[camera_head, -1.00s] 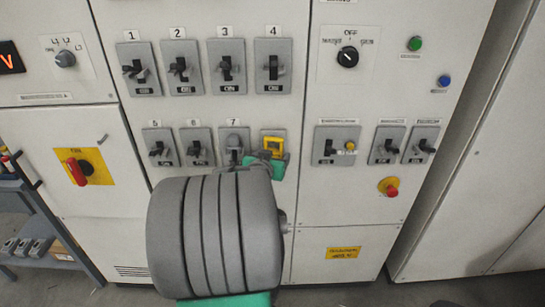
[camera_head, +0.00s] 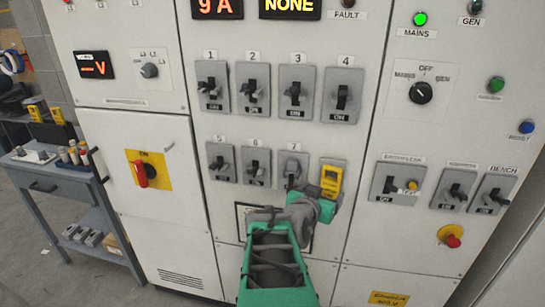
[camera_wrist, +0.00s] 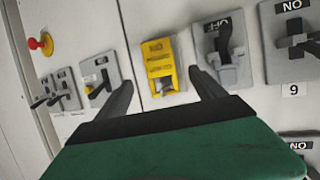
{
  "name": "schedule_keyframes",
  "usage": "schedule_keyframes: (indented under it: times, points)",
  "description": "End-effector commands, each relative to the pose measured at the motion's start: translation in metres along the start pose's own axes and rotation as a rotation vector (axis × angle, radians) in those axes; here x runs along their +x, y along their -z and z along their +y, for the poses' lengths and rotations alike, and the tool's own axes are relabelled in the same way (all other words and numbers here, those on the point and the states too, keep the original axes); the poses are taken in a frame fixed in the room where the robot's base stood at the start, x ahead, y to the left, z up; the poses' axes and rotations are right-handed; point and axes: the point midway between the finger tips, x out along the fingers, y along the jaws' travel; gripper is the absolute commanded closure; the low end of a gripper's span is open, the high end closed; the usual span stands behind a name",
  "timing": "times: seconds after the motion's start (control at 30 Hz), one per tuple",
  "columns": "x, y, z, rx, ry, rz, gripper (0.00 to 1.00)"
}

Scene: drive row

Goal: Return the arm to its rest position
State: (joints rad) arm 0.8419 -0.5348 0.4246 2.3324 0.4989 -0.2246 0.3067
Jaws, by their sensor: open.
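My gripper (camera_head: 318,192) is at the lower breaker row of the white panel, in front of breakers 7 (camera_head: 291,165) and 8. In the wrist view my gripper (camera_wrist: 165,92) is open, with its two dark fingers apart and nothing held between them. A yellow lockout piece (camera_wrist: 160,66) on breaker 8 shows between and beyond the fingers; it also shows in the head view (camera_head: 331,178). I cannot tell whether a finger touches the panel. My arm reaches up from the bottom middle of the head view.
Breakers 1 to 4 form the row above. A red rotary handle (camera_head: 141,174) is at left. A red stop button (camera_head: 450,237) and a bench switch (camera_head: 492,194) are at right. A grey workbench (camera_head: 53,193) stands at far left, with open floor beside it.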

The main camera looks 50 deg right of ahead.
Motion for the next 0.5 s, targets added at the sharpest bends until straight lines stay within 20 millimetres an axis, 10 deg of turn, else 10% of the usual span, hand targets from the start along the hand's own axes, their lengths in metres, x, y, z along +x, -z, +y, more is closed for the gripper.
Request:
schedule_keyframes:
  times: [0.23, 0.5]
  points:
    - [-0.022, -0.106, 0.002, -0.163, 0.003, -0.423, 0.21]
    - [-0.138, -0.194, -0.045, -0.408, 0.268, -0.936, 0.21]
